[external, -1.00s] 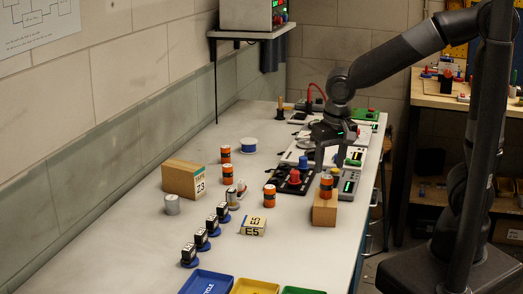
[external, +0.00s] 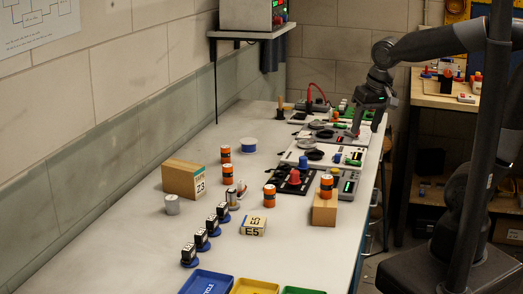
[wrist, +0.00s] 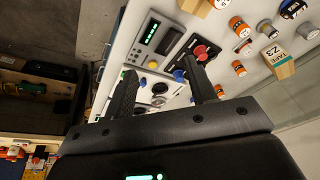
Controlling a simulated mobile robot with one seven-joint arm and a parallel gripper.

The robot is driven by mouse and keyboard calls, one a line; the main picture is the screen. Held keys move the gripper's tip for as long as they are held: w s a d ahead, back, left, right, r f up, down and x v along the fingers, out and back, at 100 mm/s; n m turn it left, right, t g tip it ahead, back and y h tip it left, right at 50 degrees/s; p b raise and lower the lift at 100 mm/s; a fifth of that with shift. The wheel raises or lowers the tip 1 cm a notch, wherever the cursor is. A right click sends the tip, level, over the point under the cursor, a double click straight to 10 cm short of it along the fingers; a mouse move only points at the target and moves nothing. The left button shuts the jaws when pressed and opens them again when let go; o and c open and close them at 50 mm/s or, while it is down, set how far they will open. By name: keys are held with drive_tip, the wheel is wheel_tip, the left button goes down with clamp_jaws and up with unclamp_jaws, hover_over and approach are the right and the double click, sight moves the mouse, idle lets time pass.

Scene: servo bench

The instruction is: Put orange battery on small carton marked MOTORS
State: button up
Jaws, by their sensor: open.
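One orange battery (external: 326,182) stands upright on top of a small brown carton (external: 324,212) at the bench's right edge. Other orange batteries stand on the bench: one left of this carton (external: 269,197) and two farther back (external: 228,174) (external: 225,154). I cannot read MOTORS on any carton; the label of the carton under the battery is not visible. My gripper (external: 366,131) is open and empty over the far right of the bench, well behind that carton. In the wrist view my fingers (wrist: 160,80) are apart, with nothing between them.
A larger carton marked Z3 (external: 183,179) and a low box marked E5 (external: 253,226) sit left. A black panel with a red knob (external: 292,180) and a grey meter (external: 348,184) lie close behind the battery's carton. Trays (external: 208,282) line the front.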

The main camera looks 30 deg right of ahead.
drive_tip(key=s+d+r+t, duration=0.1)
drive_tip(key=s+d, duration=0.3)
drive_tip(key=d, duration=0.9)
drive_tip(key=shift+r+t+h, duration=0.15)
drive_tip(key=shift+t+h, duration=0.25)
drive_tip(key=shift+t, duration=0.3)
